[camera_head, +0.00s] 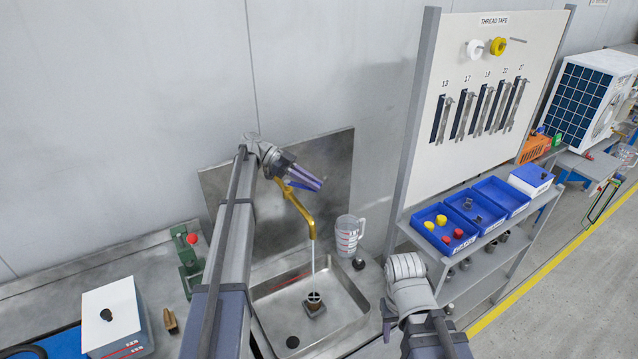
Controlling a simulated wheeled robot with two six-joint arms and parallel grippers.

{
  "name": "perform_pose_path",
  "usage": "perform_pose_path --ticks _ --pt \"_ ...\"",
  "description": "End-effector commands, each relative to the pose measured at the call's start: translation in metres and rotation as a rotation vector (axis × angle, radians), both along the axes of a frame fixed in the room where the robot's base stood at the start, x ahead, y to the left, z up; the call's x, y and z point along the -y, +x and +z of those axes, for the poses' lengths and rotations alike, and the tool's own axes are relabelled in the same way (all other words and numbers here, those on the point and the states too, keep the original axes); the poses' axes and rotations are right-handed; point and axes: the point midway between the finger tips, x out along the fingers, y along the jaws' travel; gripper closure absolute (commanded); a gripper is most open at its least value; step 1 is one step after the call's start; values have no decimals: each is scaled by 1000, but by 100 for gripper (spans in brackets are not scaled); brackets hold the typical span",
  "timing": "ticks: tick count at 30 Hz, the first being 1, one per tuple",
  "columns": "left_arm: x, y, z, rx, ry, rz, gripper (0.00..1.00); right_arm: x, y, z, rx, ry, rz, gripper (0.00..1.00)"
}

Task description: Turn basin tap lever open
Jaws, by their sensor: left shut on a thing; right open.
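The brass basin tap (300,208) stands at the back of the steel sink. A thin stream of water (313,258) runs from its spout into the basin (340,318). My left gripper (306,179) is at the top of the tap, its purple fingers shut on the lever. The lever is mostly hidden by the fingers, so its exact angle cannot be told. My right gripper (388,325) is low beside the basin's right edge, open and away from the tap. Only a small dark part of it shows.
A clear measuring jug (348,236) stands right of the tap. A small fitting (314,304) sits in the basin under the stream. A green tool with a red knob (189,255) and a white-topped box (113,318) are on the left bench. Blue bins (432,238) are at right.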

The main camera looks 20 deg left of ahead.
Motion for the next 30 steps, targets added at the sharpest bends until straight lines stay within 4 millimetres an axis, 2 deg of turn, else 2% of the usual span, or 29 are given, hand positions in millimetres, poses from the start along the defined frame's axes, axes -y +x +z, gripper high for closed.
perform_pose_path --ticks 10,11,18,30 --pt "-1 0 0 -1 2 0 100 0 0 0 0 0 0 50" --pt "-1 0 0 -1 2 0 84 0 0 0 0 0 0 50" --pt "0 0 0 -1 1 0 57 0 0 0 0 0 0 50" --pt "0 0 4 -1 1 0 56 0 0 4 0 0 -1 50"
